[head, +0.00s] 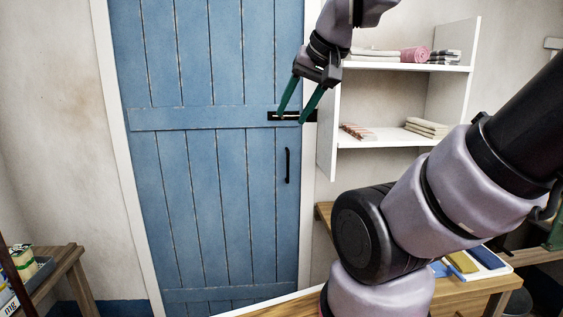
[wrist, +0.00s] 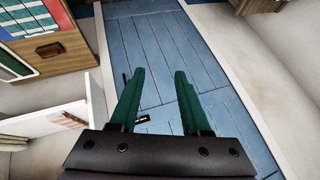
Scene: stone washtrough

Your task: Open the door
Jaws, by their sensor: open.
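The blue plank door (head: 200,170) stands shut in its white frame; it also fills the middle of the wrist view (wrist: 150,40). A black vertical pull handle (head: 288,166) is on its right side. Above the handle, a black horizontal latch (head: 273,117) lies at the door's right edge and reaches across to the frame. My gripper (head: 290,120) is open, its two green fingers pointing down in front of the latch and covering part of it. In the wrist view my gripper (wrist: 160,72) shows nothing held between its fingers. I cannot tell whether a finger touches the latch.
A white shelf (head: 405,67) with folded towels stands just right of the door, close to my gripper. A wooden bench (head: 470,287) is at the lower right, and a small wooden table (head: 62,262) at the lower left. The wall left of the door is bare.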

